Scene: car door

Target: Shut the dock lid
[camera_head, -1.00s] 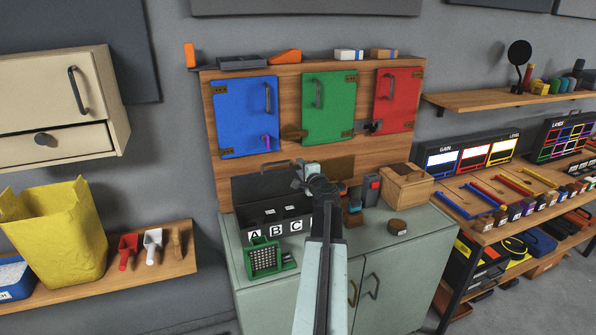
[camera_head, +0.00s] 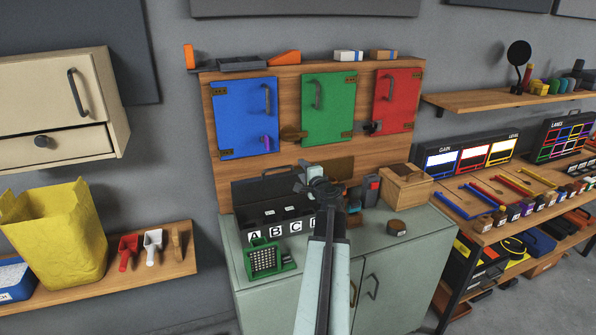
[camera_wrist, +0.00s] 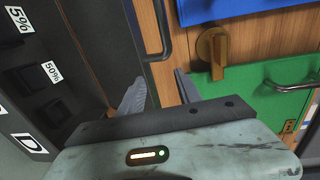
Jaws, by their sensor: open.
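The dock is a black box (camera_head: 242,222) with white letter labels on its front, standing on the grey-green cabinet. Its dark lid (camera_head: 245,191) stands raised at the back, with a handle on it. In the wrist view the dock's labelled top (camera_wrist: 30,90) lies at the left, and the lid's dark handle (camera_wrist: 166,32) is just beyond the fingers. My gripper (camera_head: 300,178) is open and empty near the lid's right end. It also shows in the wrist view (camera_wrist: 160,88). Part of the dock's right side is hidden behind my arm.
Blue (camera_head: 245,115), green (camera_head: 328,110) and red (camera_head: 397,100) doors are on the wooden board behind. A brown latch (camera_wrist: 212,50) is close ahead. A green grid holder (camera_head: 265,260) stands before the dock; a wooden box (camera_head: 405,188) stands to the right.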

